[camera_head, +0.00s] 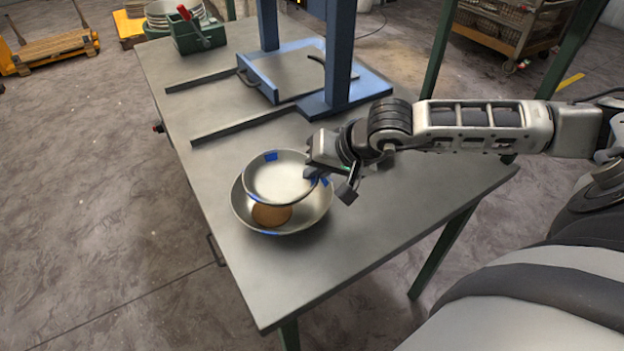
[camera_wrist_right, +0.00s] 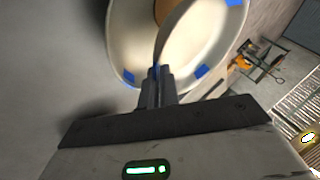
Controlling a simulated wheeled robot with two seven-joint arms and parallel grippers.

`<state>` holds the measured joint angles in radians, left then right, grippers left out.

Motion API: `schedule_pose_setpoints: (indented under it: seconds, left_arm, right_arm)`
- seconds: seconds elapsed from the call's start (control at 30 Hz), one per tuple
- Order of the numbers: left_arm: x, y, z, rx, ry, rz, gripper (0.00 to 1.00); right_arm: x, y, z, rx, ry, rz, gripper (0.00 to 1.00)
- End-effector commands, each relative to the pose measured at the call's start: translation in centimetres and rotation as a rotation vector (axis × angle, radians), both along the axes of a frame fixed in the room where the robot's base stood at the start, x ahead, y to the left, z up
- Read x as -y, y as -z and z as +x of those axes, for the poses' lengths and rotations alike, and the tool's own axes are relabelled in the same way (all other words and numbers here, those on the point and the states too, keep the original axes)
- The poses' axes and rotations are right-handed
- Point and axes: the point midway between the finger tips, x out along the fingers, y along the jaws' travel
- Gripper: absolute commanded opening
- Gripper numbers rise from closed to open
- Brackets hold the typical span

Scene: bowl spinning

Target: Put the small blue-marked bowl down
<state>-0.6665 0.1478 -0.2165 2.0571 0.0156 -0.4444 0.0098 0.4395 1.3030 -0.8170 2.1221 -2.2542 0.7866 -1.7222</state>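The small bowl (camera_head: 278,182) is pale metal with blue marks on its rim. My right gripper (camera_head: 317,175) is shut on its right rim. In the right wrist view the fingers (camera_wrist_right: 157,84) pinch the rim, and the bowl wall shows nearly edge-on. The small bowl is over a larger bowl (camera_head: 314,214) and hides its far part; whether they touch is unclear. The larger bowl stands on the table, also has blue marks, and shows in the right wrist view (camera_wrist_right: 135,45). A brown round thing (camera_head: 271,215) shows in it, partly covered. My left gripper is out of view.
The grey table (camera_head: 380,235) is clear in front and right of the bowls. A blue frame (camera_head: 341,70) with flat rails stands behind them. A green box (camera_head: 196,36) with a red-handled item sits at the far left corner. The table's left edge runs close to the bowls.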

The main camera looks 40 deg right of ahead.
Motion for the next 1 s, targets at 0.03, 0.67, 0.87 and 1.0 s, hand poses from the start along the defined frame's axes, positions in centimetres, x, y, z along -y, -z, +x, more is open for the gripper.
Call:
schedule_pose_setpoints:
  seconds: [0.03, 0.67, 0.87, 1.0]
  left_arm:
    - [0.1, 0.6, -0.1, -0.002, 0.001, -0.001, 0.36]
    - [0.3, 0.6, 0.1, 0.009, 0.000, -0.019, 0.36]
    - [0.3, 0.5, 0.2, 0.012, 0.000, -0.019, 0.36]
    - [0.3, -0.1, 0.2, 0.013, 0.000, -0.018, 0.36]
  right_arm:
    - [0.0, 1.3, -0.1, -0.003, 0.001, 0.001, 0.00]
    - [0.0, 3.2, -0.1, -0.001, 0.001, 0.000, 0.25]
    - [0.0, 3.2, -0.1, -0.001, 0.002, 0.000, 0.25]
    - [0.0, 2.8, -0.1, -0.001, 0.002, 0.000, 0.25]
